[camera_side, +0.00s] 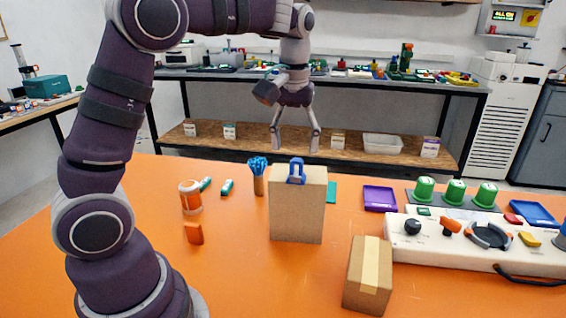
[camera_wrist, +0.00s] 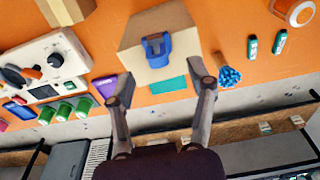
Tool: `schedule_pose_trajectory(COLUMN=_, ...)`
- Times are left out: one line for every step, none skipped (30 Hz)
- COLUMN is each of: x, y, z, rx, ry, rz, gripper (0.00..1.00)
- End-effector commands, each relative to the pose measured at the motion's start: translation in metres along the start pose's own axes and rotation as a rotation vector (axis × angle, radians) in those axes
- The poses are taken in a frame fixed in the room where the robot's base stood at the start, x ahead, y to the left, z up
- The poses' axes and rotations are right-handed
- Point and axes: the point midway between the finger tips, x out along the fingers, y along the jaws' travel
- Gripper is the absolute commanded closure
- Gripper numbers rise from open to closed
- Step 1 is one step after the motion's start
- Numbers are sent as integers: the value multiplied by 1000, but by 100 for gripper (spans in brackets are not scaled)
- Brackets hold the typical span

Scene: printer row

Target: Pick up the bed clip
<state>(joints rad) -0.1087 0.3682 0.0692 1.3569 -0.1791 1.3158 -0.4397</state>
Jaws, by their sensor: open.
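The bed clip looks to be the blue clip-shaped piece (camera_side: 296,171) on top of the tall cardboard box (camera_side: 297,212). In the wrist view the blue clip (camera_wrist: 157,47) sits near the edge of the box top (camera_wrist: 165,20). My gripper (camera_side: 295,149) points down, open and empty, with its fingers spread apart. In the side view its fingertips are above the clip and appear farther back. In the wrist view the open fingers (camera_wrist: 160,80) lie on either side of the clip's line, short of it. Nothing is between the fingers.
A smaller taped box (camera_side: 368,280) stands in front right. A cup of blue ties (camera_side: 258,178), an orange-and-white jar (camera_side: 190,196) and an orange block (camera_side: 194,234) are to the left. A purple tray (camera_side: 380,198) and a white control panel (camera_side: 480,240) are right.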

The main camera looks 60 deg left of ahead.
Motion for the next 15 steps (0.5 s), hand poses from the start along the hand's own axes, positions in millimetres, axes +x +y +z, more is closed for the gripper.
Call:
schedule_pose_trajectory(x=8, y=0, z=0, rx=0, ry=-5, rz=-3, gripper=45)
schedule_pose_trajectory(x=14, y=1, z=0, rx=0, ry=-5, rz=-3, gripper=45)
schedule_pose_trajectory(x=23, y=2, z=0, rx=0, ry=-5, rz=-3, gripper=45)
schedule_pose_trajectory(x=29, y=2, z=0, rx=0, ry=-6, rz=-3, gripper=45)
schedule_pose_trajectory(x=34, y=2, z=-1, rx=0, ry=-5, rz=-3, gripper=45)
schedule_pose_trajectory(x=41, y=3, z=-1, rx=0, ry=-4, rz=-2, gripper=45)
schedule_pose_trajectory(x=45, y=3, z=-1, rx=1, ry=-3, rz=-2, gripper=45)
schedule_pose_trajectory(x=48, y=3, z=-1, rx=1, ry=-3, rz=-1, gripper=45)
schedule_pose_trajectory(x=50, y=3, z=-1, rx=1, ry=-2, rz=0, gripper=45)
schedule_pose_trajectory(x=51, y=3, z=-1, rx=1, ry=0, rz=0, gripper=45)
schedule_pose_trajectory(x=51, y=3, z=-1, rx=1, ry=0, rz=1, gripper=45)
schedule_pose_trajectory(x=51, y=3, z=-1, rx=1, ry=1, rz=1, gripper=45)
schedule_pose_trajectory(x=51, y=3, z=-1, rx=1, ry=1, rz=1, gripper=45)
schedule_pose_trajectory(x=51, y=3, z=-1, rx=2, ry=1, rz=1, gripper=45)
schedule_pose_trajectory(x=51, y=3, z=-1, rx=2, ry=1, rz=1, gripper=45)
